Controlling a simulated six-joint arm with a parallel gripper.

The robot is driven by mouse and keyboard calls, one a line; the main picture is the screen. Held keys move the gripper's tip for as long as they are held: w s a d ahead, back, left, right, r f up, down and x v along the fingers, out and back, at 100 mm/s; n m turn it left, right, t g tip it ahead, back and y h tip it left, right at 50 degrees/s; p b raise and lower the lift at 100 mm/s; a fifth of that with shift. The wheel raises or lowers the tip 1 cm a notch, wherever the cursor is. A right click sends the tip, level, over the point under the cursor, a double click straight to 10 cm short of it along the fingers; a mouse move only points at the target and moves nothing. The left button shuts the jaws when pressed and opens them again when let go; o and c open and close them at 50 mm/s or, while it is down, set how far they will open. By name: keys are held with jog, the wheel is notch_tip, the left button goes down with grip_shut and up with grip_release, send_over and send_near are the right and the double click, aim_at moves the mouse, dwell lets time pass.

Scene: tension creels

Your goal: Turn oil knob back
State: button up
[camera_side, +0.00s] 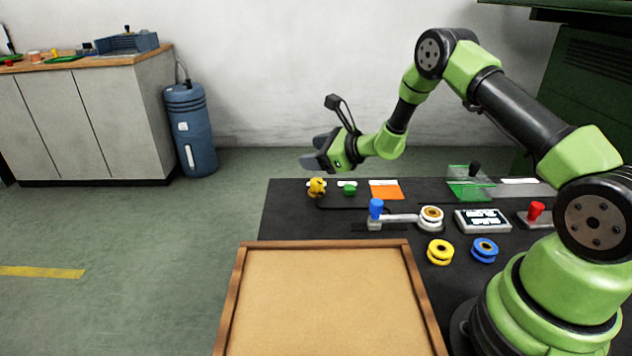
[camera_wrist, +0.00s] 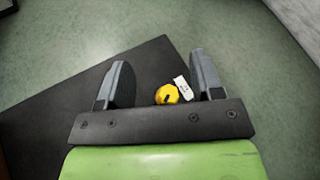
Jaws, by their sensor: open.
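A yellow knob (camera_side: 317,187), apparently the oil knob, stands at the far left corner of the black work table. In the wrist view the yellow knob (camera_wrist: 167,95) shows a dark mark on its top, with a white label (camera_wrist: 182,88) beside it. My gripper (camera_side: 312,152) is above the knob in the side view, clear of it. In the wrist view my gripper (camera_wrist: 160,75) has its fingers wide apart with nothing held. The knob appears between the fingers, nearer the right one. Its lower part is hidden in the wrist view.
A small green piece (camera_side: 350,189) and an orange pad (camera_side: 385,190) are right of the knob. A blue-topped lever (camera_side: 376,209) and several spools stand nearer. A wood-rimmed tray (camera_side: 409,262) is in front. Floor left of the table is clear.

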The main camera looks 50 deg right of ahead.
aim_at(317, 181)
jog(key=f+m, duration=0.1)
jog(key=f, duration=0.1)
jog(key=d+f+m+h, duration=0.1)
jog(key=f+m, duration=0.1)
jog(key=f, duration=0.1)
jog(key=d+f+m+h, duration=0.1)
jog(key=f+m, duration=0.1)
jog(key=f, duration=0.1)
jog(key=shift+f, duration=0.25)
jog(key=shift+x, duration=0.95)
jog(key=c, duration=0.9)
